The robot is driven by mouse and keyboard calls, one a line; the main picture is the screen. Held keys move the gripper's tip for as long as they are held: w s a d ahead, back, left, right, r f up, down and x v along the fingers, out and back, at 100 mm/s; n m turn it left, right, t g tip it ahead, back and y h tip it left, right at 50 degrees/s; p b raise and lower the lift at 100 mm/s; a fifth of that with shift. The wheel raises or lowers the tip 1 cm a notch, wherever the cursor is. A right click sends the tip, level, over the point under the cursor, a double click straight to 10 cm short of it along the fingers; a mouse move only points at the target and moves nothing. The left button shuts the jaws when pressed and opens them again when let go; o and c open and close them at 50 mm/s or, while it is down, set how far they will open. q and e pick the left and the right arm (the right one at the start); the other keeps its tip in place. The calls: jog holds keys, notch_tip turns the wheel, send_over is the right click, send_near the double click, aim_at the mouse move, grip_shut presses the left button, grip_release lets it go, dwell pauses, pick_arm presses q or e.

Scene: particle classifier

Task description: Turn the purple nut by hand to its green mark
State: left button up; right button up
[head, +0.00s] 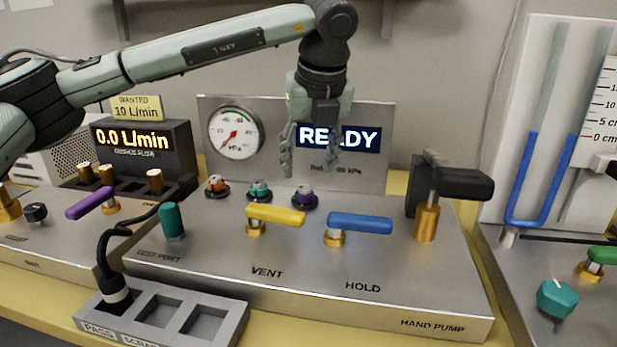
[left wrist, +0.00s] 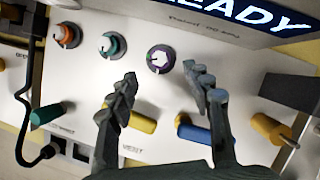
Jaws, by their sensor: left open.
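The purple nut (head: 304,197) sits on a dark round base on the grey sloped panel, rightmost of a row of three small knobs below the READY display. It also shows in the left wrist view (left wrist: 160,58), with a white pointer on its top and a small green mark at its base's rim. My left gripper (head: 312,170) hangs from above with its fingers apart and empty, a little above and behind the nut in the head view. In the left wrist view its fingertips (left wrist: 172,86) are spread below the nut in the picture, not touching it. My right gripper is not in view.
An orange knob (head: 215,186) and a teal knob (head: 259,190) stand left of the nut. The yellow lever (head: 275,215) and blue lever (head: 360,223) lie in front. A black hand pump handle (head: 455,184) stands at the right. The upright gauge panel (head: 378,180) is close behind.

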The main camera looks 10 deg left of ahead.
aim_at(304, 188)
pick_arm(q)
jog(key=x, duration=0.6)
jog(key=shift+f+p, duration=0.1)
jog(key=shift+p, duration=0.2)
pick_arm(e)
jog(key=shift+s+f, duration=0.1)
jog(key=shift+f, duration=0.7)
pick_arm(q)
jog(key=shift+c, duration=0.5)
grip_shut()
jog(key=m+b, duration=0.2)
jog(key=m+h+b, duration=0.1)
jog(key=m+b, duration=0.1)
jog(key=b, duration=0.1)
jog(key=shift+a+f+t, duration=0.2)
jog(key=shift+t, duration=0.1)
jog(key=shift+r+m+h+b, duration=0.25)
jog(key=shift+m+h+b, duration=0.25)
jog(key=shift+m, duration=0.2)
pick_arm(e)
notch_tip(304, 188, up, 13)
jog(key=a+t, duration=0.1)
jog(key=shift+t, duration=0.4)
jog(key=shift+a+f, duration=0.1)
